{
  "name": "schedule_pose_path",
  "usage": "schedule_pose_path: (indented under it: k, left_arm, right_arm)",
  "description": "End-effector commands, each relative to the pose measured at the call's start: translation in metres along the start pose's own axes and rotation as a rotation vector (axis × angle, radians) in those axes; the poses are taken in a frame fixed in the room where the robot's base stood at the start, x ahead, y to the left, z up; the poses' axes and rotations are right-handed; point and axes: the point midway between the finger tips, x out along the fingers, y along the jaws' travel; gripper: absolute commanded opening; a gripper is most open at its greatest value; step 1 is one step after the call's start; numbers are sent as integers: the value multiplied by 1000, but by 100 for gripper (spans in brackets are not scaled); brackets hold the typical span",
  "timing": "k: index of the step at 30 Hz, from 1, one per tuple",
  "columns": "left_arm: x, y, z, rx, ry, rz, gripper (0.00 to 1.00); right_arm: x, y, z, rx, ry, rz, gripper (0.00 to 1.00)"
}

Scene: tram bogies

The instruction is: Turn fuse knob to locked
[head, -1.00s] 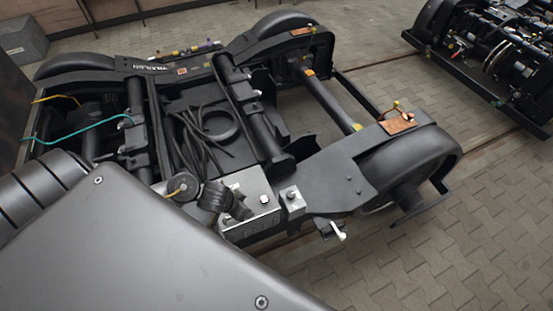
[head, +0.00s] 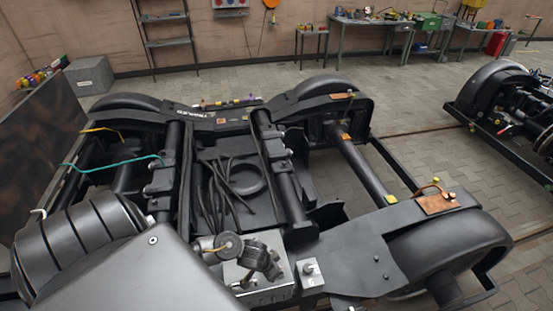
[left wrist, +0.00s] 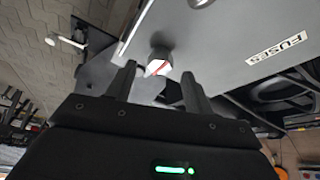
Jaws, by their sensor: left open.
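The fuse knob (left wrist: 158,60) is a small dark knob with a white face and a red line across it. It sticks out of a light grey panel (left wrist: 215,50) labelled FUSES in the left wrist view. My left gripper (left wrist: 159,70) is open, with one finger on either side of the knob in the picture. The knob shows just past the fingertips; I cannot tell whether they touch it. In the head view a grey box (head: 262,295) stands at the near end of the bogie; I cannot make out the knob or my left gripper there. My right gripper is in neither view.
A white-ended lever (left wrist: 65,42) lies left of the panel in the wrist view. Dark bogie frame (head: 350,250) and a wheel (head: 450,245) surround the box. A second bogie (head: 510,110) stands at the right. Workbenches (head: 370,22) line the back wall; paved floor lies between.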

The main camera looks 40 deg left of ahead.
Motion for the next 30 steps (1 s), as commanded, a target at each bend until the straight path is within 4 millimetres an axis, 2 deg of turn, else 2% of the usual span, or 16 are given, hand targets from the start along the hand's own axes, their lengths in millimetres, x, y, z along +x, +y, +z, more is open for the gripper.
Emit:
schedule_pose_path:
  k: [3, 6, 16, 26, 30]
  left_arm:
    - [15, 0, 0, -1, 0, 1, 52]
    - [21, 0, -1, -2, 1, -1, 52]
    - [23, 0, -1, 0, 1, -1, 52]
    - [23, 0, -1, -1, 1, 0, 9]
    - [23, 0, -1, 3, 1, 1, 8]
  right_arm:
    - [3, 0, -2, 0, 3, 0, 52]
    - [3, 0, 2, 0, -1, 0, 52]
    - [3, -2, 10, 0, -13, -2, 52]
    - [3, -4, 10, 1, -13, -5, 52]
    - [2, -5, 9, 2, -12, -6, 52]
